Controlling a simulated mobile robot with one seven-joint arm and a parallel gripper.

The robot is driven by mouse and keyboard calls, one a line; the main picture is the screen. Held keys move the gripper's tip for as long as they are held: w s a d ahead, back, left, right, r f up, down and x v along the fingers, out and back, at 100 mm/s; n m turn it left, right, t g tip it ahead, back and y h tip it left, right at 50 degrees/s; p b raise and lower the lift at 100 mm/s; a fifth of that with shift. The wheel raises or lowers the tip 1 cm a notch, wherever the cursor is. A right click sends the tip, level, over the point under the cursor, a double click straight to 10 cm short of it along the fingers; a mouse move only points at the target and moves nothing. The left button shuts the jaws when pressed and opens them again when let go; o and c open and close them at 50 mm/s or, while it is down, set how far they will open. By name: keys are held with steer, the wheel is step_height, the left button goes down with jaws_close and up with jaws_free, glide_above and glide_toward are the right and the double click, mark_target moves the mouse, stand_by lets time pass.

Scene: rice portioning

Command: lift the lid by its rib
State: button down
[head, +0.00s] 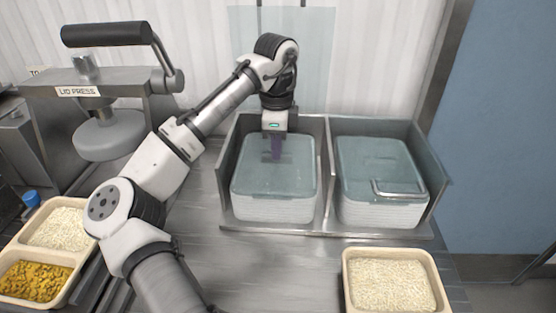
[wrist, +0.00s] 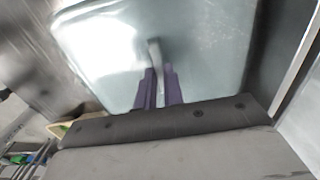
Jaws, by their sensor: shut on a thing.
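A translucent blue-green lid (head: 250,178) lies flat on top of the pale stack in the left bay of the metal holder. My gripper (head: 276,152) points down at this lid, with its purple fingers at the lid's top. In the wrist view the fingers (wrist: 159,82) are shut on the upright rib (wrist: 153,50), which sticks out past their tips. The lid (wrist: 212,55) fills most of the wrist view. I see no clear gap between the lid and the stack.
The right bay holds another stack with a similar lid (head: 365,160) and a bent metal bar (head: 398,190) on it. A metal divider (head: 326,180) separates the bays. A rice tray (head: 392,283) is at front right, a two-part tray (head: 45,250) at left. The lid press (head: 110,135) stands back left.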

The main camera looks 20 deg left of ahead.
steer(key=shift+r+p, duration=2.3)
steer(key=shift+p, duration=0.25)
steer(key=shift+f, duration=0.1)
